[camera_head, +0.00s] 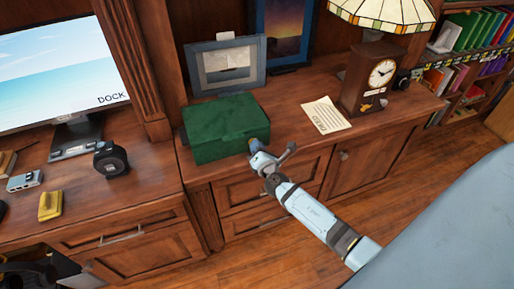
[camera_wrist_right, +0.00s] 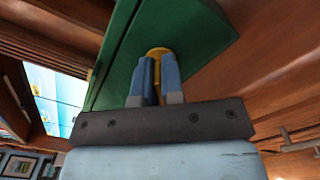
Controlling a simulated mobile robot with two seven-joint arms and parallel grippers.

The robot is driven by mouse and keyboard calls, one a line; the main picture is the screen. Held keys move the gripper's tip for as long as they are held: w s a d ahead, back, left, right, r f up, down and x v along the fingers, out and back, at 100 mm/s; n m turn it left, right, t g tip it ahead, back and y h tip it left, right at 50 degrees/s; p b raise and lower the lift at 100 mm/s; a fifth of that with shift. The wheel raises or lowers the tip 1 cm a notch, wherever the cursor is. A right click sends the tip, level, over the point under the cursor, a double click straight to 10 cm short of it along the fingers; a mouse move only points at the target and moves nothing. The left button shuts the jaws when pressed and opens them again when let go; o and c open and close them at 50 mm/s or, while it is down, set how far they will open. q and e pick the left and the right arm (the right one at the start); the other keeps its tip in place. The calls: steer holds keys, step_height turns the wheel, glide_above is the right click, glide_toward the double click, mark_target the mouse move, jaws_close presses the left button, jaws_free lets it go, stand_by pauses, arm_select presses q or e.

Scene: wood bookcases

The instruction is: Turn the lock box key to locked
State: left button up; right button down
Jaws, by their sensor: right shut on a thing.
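The green lock box (camera_head: 222,122) sits on the wooden cabinet top, in front of a grey picture frame. In the right wrist view the lock box (camera_wrist_right: 185,35) fills the upper middle. My right gripper (camera_head: 254,146) is at the front right part of the box. The yellow key (camera_wrist_right: 157,52) shows between the two blue fingers of my right gripper (camera_wrist_right: 157,78), which are shut on it, against the box's face. The key's turn angle cannot be told, and most of it is hidden by the fingers. My left gripper is not in view.
A paper note (camera_head: 326,115) and a wooden clock (camera_head: 373,78) under a stained-glass lamp (camera_head: 384,14) stand to the right. A monitor (camera_head: 62,62), a black round tape-like item (camera_head: 111,159) and a yellow object (camera_head: 50,205) are on the desk at left.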

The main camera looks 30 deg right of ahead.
steer(key=shift+f+m+b, duration=0.25)
steer(key=shift+m+b, duration=0.75)
steer(key=shift+b, duration=0.1)
steer(key=shift+m+b, duration=1.1)
steer(key=shift+m, duration=0.2)
steer(key=shift+m+b, duration=0.7)
steer(key=shift+m, duration=0.4)
steer(key=shift+d+m+b, duration=0.1)
steer(key=shift+m+b, duration=0.25)
steer(key=shift+m, duration=0.35)
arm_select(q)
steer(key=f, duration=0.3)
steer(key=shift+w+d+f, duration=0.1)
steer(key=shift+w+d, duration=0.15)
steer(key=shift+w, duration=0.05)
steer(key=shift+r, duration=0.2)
arm_select(e)
steer(key=shift+r+m, duration=0.1)
steer(key=shift+m, duration=0.2)
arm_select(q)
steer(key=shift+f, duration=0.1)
